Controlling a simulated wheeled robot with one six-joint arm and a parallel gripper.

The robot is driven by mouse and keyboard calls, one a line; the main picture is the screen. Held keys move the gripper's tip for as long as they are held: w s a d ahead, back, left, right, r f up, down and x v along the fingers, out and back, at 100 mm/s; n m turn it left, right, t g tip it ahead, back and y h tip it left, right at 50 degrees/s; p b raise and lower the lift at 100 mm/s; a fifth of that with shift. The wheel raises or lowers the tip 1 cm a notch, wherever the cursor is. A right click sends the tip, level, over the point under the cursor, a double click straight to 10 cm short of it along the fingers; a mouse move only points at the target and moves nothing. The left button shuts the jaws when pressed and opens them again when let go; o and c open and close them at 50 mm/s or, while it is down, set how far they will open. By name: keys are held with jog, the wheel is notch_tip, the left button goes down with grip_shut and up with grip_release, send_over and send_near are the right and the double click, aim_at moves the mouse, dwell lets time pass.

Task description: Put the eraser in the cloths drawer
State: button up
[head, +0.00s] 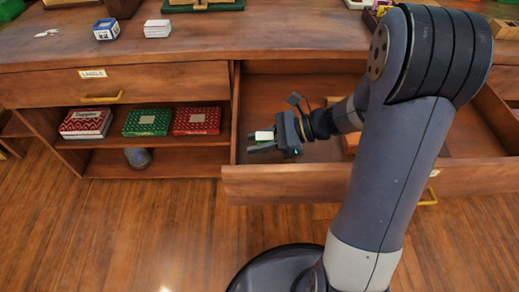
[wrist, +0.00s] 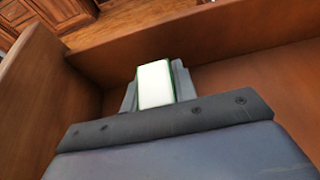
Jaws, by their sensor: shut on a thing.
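The eraser, white with green sides, is in my gripper; it shows in the head view (head: 264,135) and in the wrist view (wrist: 155,85). My gripper (head: 260,142) is shut on it. It hangs over the left part of an open wooden drawer (head: 285,185). In the wrist view, the drawer's walls surround the fingers (wrist: 154,97), with bare floor beside them. I cannot tell the eraser's exact height above the drawer floor. My arm covers the middle of the drawer front, and no label on it is readable.
A shut drawer (head: 140,82) with a label and brass handle is at the left. Small boxes (head: 157,28) stand on the top. An orange-brown block (head: 350,143) lies in the open drawer.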

jog(key=shift+f+b, duration=0.35)
jog(key=shift+f, duration=1.05)
jog(key=shift+f, duration=0.15)
jog(key=o, duration=1)
jog(key=shift+r, duration=0.25)
jog(key=p+v, duration=0.3)
jog(key=v, duration=0.9)
jog(key=shift+f+p, duration=0.15)
jog(key=shift+p, duration=0.15)
